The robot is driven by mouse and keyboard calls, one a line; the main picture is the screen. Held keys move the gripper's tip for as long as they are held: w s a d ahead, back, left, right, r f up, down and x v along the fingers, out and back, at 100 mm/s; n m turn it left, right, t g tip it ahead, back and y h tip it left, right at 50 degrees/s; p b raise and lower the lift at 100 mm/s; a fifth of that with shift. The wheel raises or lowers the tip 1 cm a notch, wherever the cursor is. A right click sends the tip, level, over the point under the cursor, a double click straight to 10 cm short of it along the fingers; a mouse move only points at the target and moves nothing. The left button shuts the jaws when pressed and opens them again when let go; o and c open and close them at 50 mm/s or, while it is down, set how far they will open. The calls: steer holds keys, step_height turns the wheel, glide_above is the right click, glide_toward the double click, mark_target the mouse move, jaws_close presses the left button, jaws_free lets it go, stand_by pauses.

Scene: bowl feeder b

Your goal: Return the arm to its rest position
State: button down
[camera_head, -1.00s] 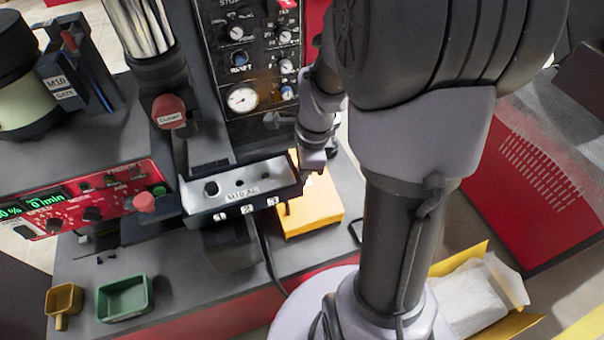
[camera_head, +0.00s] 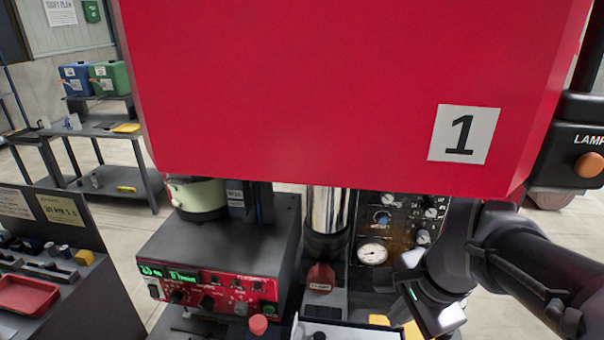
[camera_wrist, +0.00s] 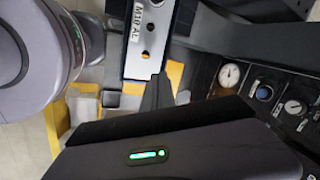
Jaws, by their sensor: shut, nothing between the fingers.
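My arm (camera_head: 520,265) is at the lower right of the head view, bent, with its dark wrist close to the control panel (camera_head: 385,222). The fingers are not clear in that view. In the wrist view my gripper (camera_wrist: 158,86) is shut and empty, its dark fingers pointing up the picture. Just beyond their tips is the pale tray labelled M10 AL (camera_wrist: 147,40). The tips overlap its near end in the picture; I cannot tell whether they touch it.
A large red box marked 1 (camera_head: 340,85) fills the upper head view above the machine. A red-fronted feeder controller (camera_head: 215,290) stands left of the arm. A lamp unit (camera_head: 575,150) is at the right edge. Shelving (camera_head: 95,130) stands far left, with open floor before it.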

steer(key=s+a+r+n+t+y, duration=0.1)
steer(key=s+a+r+n+t, duration=0.4)
steer(key=a+n, duration=0.5)
steer(key=s+d+f+n+g+b, duration=0.1)
steer(key=s+f+g+b, duration=0.1)
steer(key=f+b, duration=0.5)
step_height(320, 180, down, 3)
steer(key=shift+s+r+g, duration=0.1)
steer(key=shift+s+g, duration=0.2)
steer(key=shift+s, duration=0.55)
